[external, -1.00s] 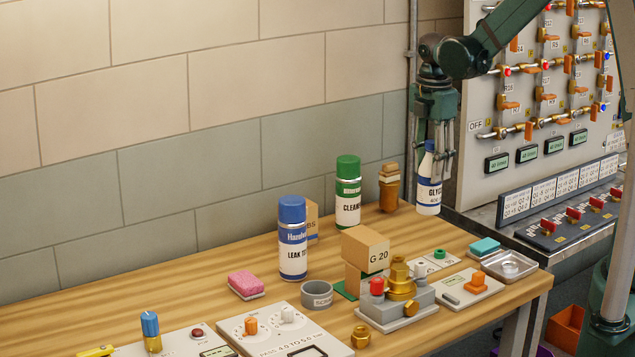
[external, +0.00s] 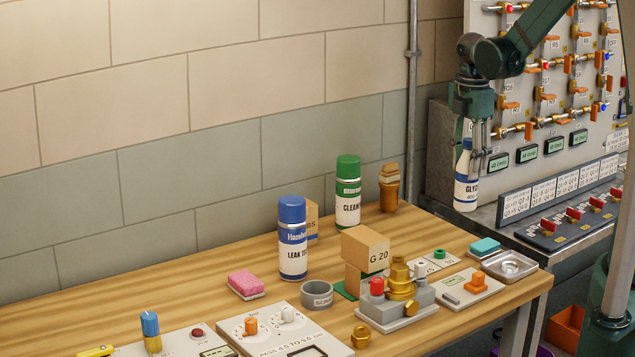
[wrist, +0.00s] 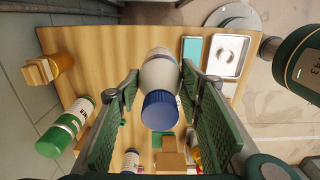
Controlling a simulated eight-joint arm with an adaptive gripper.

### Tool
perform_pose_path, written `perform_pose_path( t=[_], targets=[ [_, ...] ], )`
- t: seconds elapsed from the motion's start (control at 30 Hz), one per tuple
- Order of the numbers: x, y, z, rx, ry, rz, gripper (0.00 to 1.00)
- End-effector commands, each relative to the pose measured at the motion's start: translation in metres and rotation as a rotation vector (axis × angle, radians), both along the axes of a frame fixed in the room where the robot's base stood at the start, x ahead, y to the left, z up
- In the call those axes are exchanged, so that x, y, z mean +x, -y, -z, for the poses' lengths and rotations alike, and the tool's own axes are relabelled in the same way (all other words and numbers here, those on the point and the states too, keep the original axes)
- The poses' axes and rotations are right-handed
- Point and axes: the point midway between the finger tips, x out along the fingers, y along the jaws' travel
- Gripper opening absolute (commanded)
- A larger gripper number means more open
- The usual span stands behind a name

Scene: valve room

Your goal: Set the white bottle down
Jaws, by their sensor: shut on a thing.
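The white bottle (external: 467,181) has a blue cap and a label with a dark band. My gripper (external: 476,151) is shut on it and holds it upright in the air, over the far right end of the wooden table. In the wrist view the bottle (wrist: 160,80) sits between the two green finger pads of my gripper (wrist: 165,95), with its blue cap toward the camera. In the external view its base looks clear of the tabletop; how high it hangs is hard to tell.
A valve panel (external: 550,100) rises behind at right. The table's far right corner has bare wood.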

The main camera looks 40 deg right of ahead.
Motion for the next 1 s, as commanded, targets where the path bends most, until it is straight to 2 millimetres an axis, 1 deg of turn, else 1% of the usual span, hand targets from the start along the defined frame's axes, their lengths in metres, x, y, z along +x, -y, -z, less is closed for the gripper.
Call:
perform_pose_path(
  t=[0.17,0.27,0.5,0.63,0.8,1.0],
  targets=[
    [0.000,0.000,0.006,0.000,0.000,0.000,0.20],
    [0.000,0.000,0.014,0.000,0.000,0.000,0.20],
    [0.001,0.000,0.041,0.000,0.000,0.000,0.20],
    [0.000,0.000,0.052,0.000,0.000,0.000,0.20],
    [0.000,0.000,0.058,0.000,0.000,0.000,0.20],
    [0.000,0.000,0.058,0.000,0.000,0.000,0.20]
  ],
)
